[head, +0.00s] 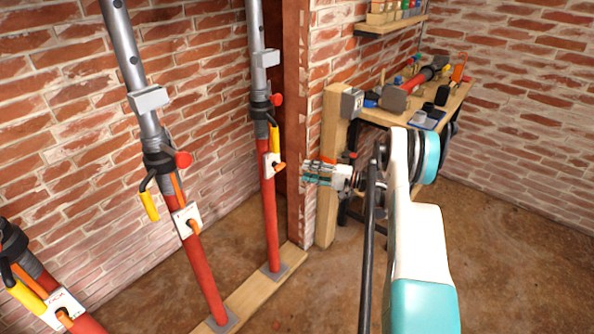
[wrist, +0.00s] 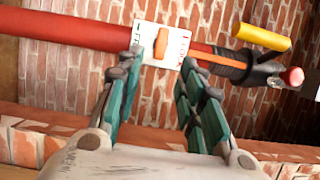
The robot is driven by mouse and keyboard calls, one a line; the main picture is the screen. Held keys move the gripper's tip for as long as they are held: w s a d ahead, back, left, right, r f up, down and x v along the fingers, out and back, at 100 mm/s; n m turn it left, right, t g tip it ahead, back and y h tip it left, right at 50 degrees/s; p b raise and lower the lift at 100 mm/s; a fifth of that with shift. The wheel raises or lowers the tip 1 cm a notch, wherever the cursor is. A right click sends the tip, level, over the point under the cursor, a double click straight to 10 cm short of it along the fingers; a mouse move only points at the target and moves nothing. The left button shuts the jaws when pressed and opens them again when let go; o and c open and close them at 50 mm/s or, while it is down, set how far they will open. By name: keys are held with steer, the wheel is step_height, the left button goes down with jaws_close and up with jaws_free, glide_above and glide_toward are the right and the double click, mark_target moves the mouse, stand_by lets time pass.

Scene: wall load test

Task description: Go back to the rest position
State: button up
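My gripper (head: 306,173) is open and empty in the head view, to the right of the nearest red steel prop (head: 269,210) and apart from it. In the wrist view my gripper (wrist: 174,62) has its two teal fingers spread. Beyond them is the prop (wrist: 75,32), with a white plate (wrist: 182,38) marked FREE and LOCK.
Another red prop (head: 205,280) and a tilted one (head: 85,323) stand further left. A wooden sole plate (head: 250,301) lies on the floor. A brick wall end and timber post (head: 330,170) are close by my gripper. A cluttered workbench (head: 452,107) stands behind; the floor at right is clear.

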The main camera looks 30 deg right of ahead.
steer(key=shift+v, duration=1)
